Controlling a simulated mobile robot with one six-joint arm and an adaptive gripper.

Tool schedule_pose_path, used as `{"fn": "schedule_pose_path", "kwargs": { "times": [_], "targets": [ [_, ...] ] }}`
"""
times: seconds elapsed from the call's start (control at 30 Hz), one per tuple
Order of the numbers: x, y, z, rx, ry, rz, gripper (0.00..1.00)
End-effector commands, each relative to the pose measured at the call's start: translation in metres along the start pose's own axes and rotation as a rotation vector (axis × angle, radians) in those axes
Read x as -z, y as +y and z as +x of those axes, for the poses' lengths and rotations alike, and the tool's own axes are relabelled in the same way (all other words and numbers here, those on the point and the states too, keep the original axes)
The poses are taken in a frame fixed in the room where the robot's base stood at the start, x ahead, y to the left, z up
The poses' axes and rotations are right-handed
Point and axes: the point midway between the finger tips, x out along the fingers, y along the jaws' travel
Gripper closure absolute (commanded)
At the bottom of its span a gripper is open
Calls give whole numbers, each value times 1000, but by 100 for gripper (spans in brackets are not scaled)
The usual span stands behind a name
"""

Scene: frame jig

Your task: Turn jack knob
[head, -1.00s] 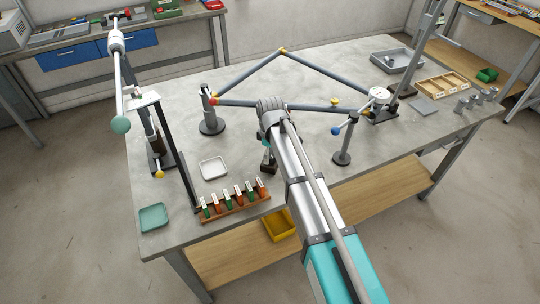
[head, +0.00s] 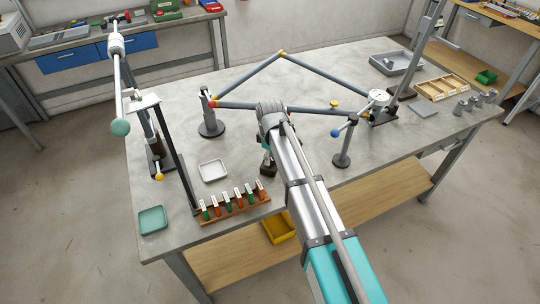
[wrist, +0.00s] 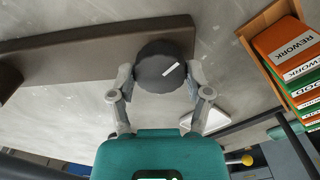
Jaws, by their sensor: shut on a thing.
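The jack knob (wrist: 158,66) is a dark round knob with a short white mark on its face, seen in the wrist view. The mark runs slantwise, rising to the right. My gripper (wrist: 160,76) has one finger on each side of the knob and is shut on it. In the head view my gripper (head: 267,161) is low over the near part of the bench, partly hidden by my arm. The knob cannot be made out there. A long dark bar (wrist: 80,50) lies behind the knob in the wrist view.
A rack of labelled tags (head: 236,209) stands close by at the bench's front edge. A white tray (head: 213,171) and a green tray (head: 153,219) lie to the left. The grey tube frame (head: 248,73) stands behind on posts. Bare bench shows at the centre back.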

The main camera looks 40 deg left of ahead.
Motion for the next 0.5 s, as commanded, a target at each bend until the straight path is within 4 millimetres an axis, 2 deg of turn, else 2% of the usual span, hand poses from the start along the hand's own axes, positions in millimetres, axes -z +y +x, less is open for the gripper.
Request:
{"fn": "schedule_pose_path", "kwargs": {
  "times": [0.27, 0.5],
  "targets": [
    [0, 0, 0, 1, 0, 87, 84],
    [0, 0, 0, 1, 0, 250, 84]
  ]
}}
